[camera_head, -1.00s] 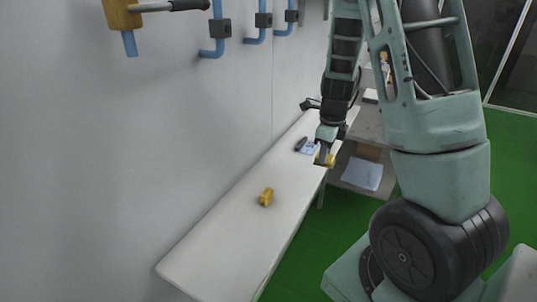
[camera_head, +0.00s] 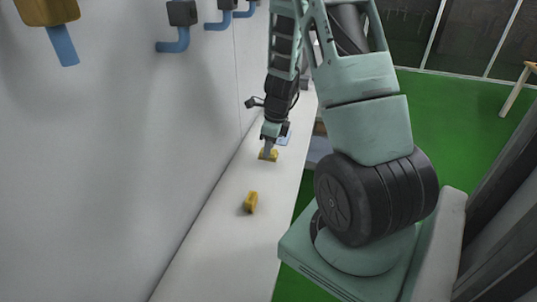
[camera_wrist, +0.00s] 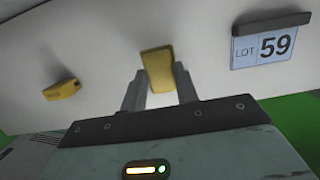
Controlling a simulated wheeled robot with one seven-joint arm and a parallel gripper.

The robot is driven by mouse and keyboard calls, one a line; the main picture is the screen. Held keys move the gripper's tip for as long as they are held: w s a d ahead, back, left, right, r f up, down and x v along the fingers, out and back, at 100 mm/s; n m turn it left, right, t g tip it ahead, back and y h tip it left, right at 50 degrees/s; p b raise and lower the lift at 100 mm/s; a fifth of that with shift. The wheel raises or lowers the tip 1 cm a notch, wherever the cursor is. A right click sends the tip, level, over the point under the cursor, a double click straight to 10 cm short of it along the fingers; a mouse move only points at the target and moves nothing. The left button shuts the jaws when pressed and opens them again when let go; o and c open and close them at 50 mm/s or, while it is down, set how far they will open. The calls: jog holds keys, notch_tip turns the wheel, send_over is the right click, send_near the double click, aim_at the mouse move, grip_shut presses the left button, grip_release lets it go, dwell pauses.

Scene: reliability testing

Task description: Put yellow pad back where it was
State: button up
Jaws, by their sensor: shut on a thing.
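A yellow pad (camera_wrist: 157,68) sits between the two grey fingers of my gripper (camera_wrist: 160,92) in the wrist view. My gripper is shut on it. In the head view my gripper (camera_head: 268,148) points down over the white table (camera_head: 228,243), and the held pad (camera_head: 274,156) shows at its tip. I cannot tell whether the pad touches the tabletop. A second yellow block (camera_head: 250,202) lies on the table nearer to the head camera. It also shows at the left of the wrist view (camera_wrist: 62,90), apart from my gripper.
A card reading LOT 59 (camera_wrist: 265,47) with a dark holder lies on the table right of the held pad. The wall (camera_head: 110,170) runs along the table's left side. Green floor (camera_head: 460,135) lies to the right. The tabletop between the two yellow things is clear.

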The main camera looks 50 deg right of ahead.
aim_at(275, 152)
jog(key=shift+f, duration=1.55)
jog(key=o, duration=0.9)
jog(key=r, duration=0.4)
jog(key=s+r, duration=0.1)
jog(key=r, duration=0.3)
jog(key=s+r, duration=0.1)
jog(key=r, duration=0.3)
jog(key=shift+d+p, duration=0.3)
jog(key=shift+d, duration=0.1)
jog(key=shift+a, duration=0.1)
